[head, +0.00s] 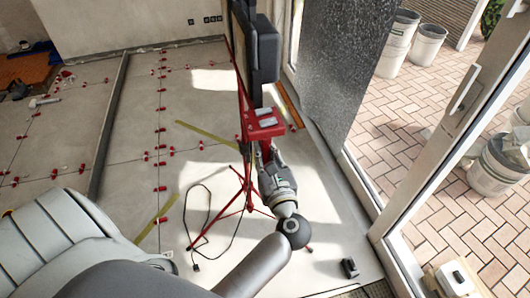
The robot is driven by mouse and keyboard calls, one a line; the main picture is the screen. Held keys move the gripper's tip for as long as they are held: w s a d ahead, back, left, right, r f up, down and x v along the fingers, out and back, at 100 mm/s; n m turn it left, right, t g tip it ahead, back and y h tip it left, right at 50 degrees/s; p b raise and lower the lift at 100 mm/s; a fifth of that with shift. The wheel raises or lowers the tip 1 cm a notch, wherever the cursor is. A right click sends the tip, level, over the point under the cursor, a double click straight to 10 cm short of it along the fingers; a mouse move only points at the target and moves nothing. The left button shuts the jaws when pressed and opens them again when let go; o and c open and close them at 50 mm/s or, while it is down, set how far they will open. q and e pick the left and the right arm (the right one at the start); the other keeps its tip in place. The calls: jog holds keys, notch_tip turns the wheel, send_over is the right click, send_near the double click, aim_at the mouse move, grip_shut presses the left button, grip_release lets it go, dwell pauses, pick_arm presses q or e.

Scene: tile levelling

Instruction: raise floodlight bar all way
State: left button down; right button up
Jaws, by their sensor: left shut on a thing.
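The floodlight stand (246,172) is a red tripod on the pale floor, with its legs spread. Dark floodlight heads (263,50) sit high on it, seen mostly from the side and from above. A red bar part (265,123) with pale plates shows just below the heads. My left gripper (262,148) is at the red bar part, shut on the floodlight bar. Its fingers are small and partly hidden by the wrist and the red part. My right gripper is not in view.
A dark speckled panel (343,70) stands close right of the floodlight, beside the glazed door frame (455,125). A black cable (207,215) lies by the tripod. Tiles with red levelling clips (160,130) cover the floor at left. Buckets (497,165) stand outside on brick paving.

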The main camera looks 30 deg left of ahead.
pick_arm(q)
jog(key=c, duration=1.6)
grip_release()
jog(key=shift+w+a+r, duration=0.1)
jog(key=shift+r, duration=0.3)
jog(key=shift+o, duration=1.4)
jog(key=shift+f, duration=0.1)
jog(key=shift+f, duration=0.1)
jog(key=v, duration=0.7)
jog(key=shift+s+d, duration=0.25)
jog(key=shift+d, duration=0.05)
